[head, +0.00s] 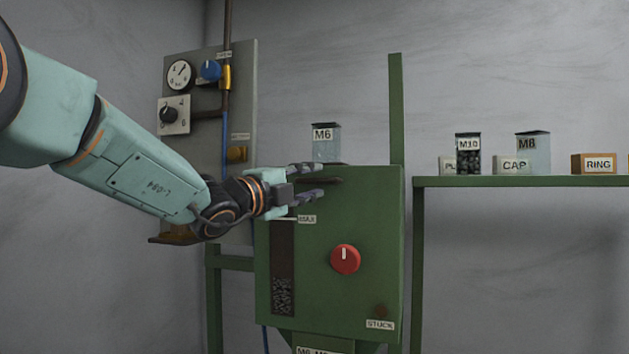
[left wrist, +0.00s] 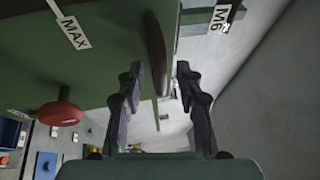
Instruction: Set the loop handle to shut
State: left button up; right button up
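A dark brown elongated handle (head: 330,181) sits high on the front of the green machine box (head: 365,215). I cannot make out a full loop; it may be the loop handle. In the left wrist view this handle (left wrist: 156,45) appears as a smooth brown bar, its lower end between the fingertips. My left gripper (head: 314,181) is open at the handle, one finger on each side; in the left wrist view the gripper (left wrist: 160,75) shows a gap around the bar. I cannot tell whether a finger touches it. My right gripper is not in view.
A red knob (head: 345,260) is on the box front, below the handle. An M6 jar (head: 326,146) stands above the box. A panel (head: 245,75) with a gauge, knobs and a pipe is behind my left arm. A green shelf (head: 510,182) with labelled containers is right.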

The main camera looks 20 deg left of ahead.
pick_arm(q)
jog(key=v, duration=0.5)
jog(key=shift+s+a+r, duration=0.1)
jog(key=s+a+f+m+g+y+b, duration=0.25)
jog(key=s+f+m+g+y, duration=0.2)
jog(key=f+m, duration=1)
jog(key=s+a+f+m+g+y+b, duration=0.25)
jog(key=s+f+m, duration=0.4)
jog(key=f, duration=1.45)
jog(key=s+a+f+m+g+y+b, duration=0.25)
jog(key=f+m+g+y, duration=0.2)
jog(key=f+m, duration=1.1)
jog(key=s+d+f+m+g+h+b, duration=0.15)
jog(key=s+f+m+b, duration=0.35)
jog(key=f, duration=0.6)
jog(key=s+d+f+m+b, duration=0.25)
jog(key=s+f, duration=0.35)
jog(key=f, duration=0.4)
jog(key=s+d+f+m+g+b, duration=0.1)
jog(key=s+f+m+g+b, duration=0.1)
jog(key=s+f, duration=0.6)
jog(key=s+d+f+m+g+h+b, duration=0.1)
jog(key=s+f+g+b, duration=0.2)
jog(key=s+f, duration=0.6)
jog(key=s+b, duration=0.1)
jog(key=s, duration=0.2)
jog(key=shift+s+d+m+h, duration=0.15)
jog(key=shift+d+m+h, duration=0.15)
jog(key=shift+d+m, duration=0.1)
